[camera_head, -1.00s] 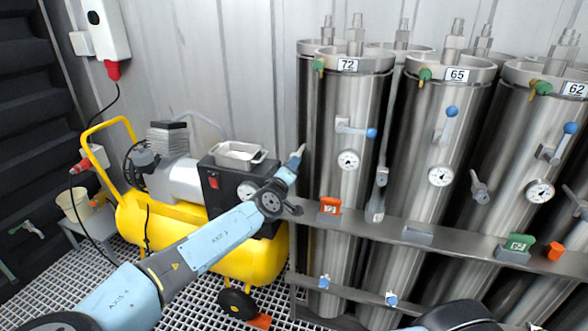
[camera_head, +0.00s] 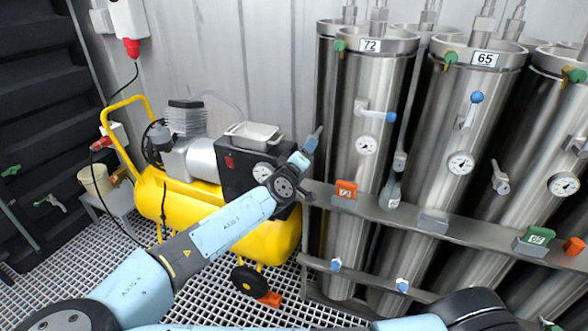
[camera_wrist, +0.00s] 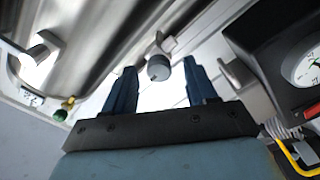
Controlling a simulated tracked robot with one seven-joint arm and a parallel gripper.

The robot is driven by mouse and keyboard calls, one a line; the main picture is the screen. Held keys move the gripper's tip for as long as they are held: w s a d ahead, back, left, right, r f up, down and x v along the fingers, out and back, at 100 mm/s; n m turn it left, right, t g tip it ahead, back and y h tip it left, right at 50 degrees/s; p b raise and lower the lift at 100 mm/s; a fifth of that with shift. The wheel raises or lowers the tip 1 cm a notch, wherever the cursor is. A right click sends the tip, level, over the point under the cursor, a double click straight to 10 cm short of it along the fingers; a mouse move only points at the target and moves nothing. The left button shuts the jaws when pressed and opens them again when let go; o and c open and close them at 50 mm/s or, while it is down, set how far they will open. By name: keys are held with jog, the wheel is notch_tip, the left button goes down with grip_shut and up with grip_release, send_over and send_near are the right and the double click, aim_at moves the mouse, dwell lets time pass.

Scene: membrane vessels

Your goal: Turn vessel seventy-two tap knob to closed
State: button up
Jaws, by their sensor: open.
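Vessel seventy-two (camera_head: 345,90) is a tall steel cylinder with a "72" label near its top. Its tap knob (camera_head: 391,117) is a blue ball on the right end of a roughly horizontal metal lever. A round gauge (camera_head: 367,146) sits below the lever.
Vessel 65 (camera_head: 435,110), with its blue-knobbed lever pointing up, stands to the right. A steel rail (camera_head: 400,213) with orange and green tags crosses in front of the vessels.

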jog(key=v, duration=1.2)
